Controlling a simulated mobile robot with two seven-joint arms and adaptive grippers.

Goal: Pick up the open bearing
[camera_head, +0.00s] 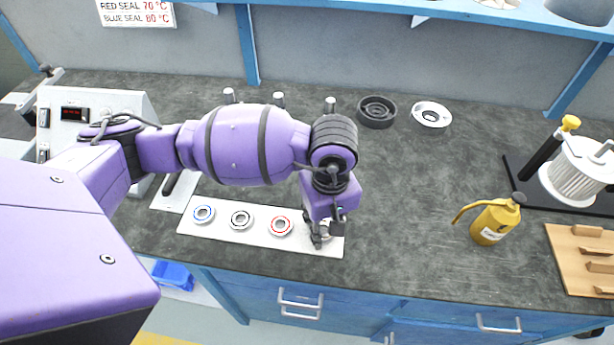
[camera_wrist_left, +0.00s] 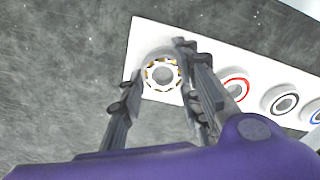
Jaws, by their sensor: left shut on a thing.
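The open bearing (camera_wrist_left: 161,75) shows its brass-coloured cage and balls in the left wrist view. It is at the end of the white strip (camera_wrist_left: 145,32). My left gripper (camera_wrist_left: 160,85) has one finger on each side of it and is shut on it. In the head view the gripper (camera_head: 325,235) is over the right end of the strip (camera_head: 190,228) and largely covers the bearing (camera_head: 327,230). I cannot tell whether the bearing is lifted off the strip. My right gripper is not in view.
Red-sealed (camera_head: 281,226), black-sealed (camera_head: 241,219) and blue-sealed (camera_head: 204,214) bearings sit along the strip. A yellow oil can (camera_head: 495,222) stands to the right. A dark ring-shaped housing (camera_head: 377,111) and a pale round part (camera_head: 431,114) lie behind. The bench between gripper and can is clear.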

